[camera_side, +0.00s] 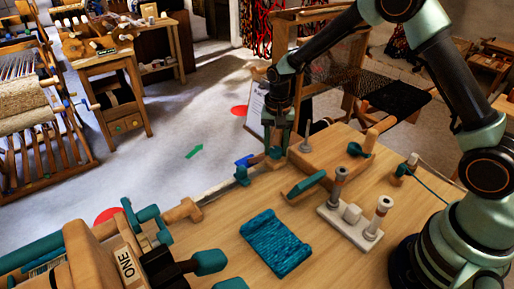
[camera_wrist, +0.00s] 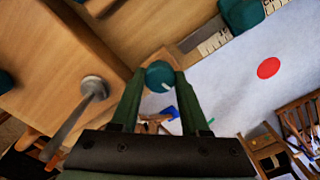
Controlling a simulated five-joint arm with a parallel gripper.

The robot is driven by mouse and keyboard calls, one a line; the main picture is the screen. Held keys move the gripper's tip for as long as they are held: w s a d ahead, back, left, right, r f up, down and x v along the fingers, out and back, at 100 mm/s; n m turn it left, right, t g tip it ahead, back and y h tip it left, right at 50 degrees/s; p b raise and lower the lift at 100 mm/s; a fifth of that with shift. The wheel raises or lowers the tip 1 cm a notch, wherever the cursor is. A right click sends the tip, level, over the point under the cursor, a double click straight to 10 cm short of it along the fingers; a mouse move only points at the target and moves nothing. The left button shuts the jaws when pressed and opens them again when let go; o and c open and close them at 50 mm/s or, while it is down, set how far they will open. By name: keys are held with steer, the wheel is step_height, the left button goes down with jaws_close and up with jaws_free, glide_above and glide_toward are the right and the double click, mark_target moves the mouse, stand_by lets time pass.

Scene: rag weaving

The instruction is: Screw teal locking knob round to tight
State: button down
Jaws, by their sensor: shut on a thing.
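The teal locking knob (camera_wrist: 158,77) is round with a pale line on its face, and sits at a wooden block's edge in the wrist view. My gripper (camera_wrist: 158,84) is shut on it, one finger on each side. In the side view my gripper (camera_side: 276,150) points down at the end of the wooden block (camera_side: 328,150). There the knob (camera_side: 275,153) is small and partly covered by the fingers. How tight it is cannot be told.
A metal post (camera_side: 305,137) stands on the block close to my gripper. Another teal knob (camera_side: 241,175) sits along the ruler strip. A teal bar (camera_side: 306,184), blue-teal woven piece (camera_side: 275,245) and white spool stand (camera_side: 349,218) lie nearer. The tabletop between them is clear.

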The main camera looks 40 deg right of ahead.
mark_target(276, 149)
steer(key=shift+m, duration=1.1)
steer(key=shift+c, duration=2)
jaws_free()
step_height(276, 149, up, 12)
steer(key=shift+r, duration=0.1)
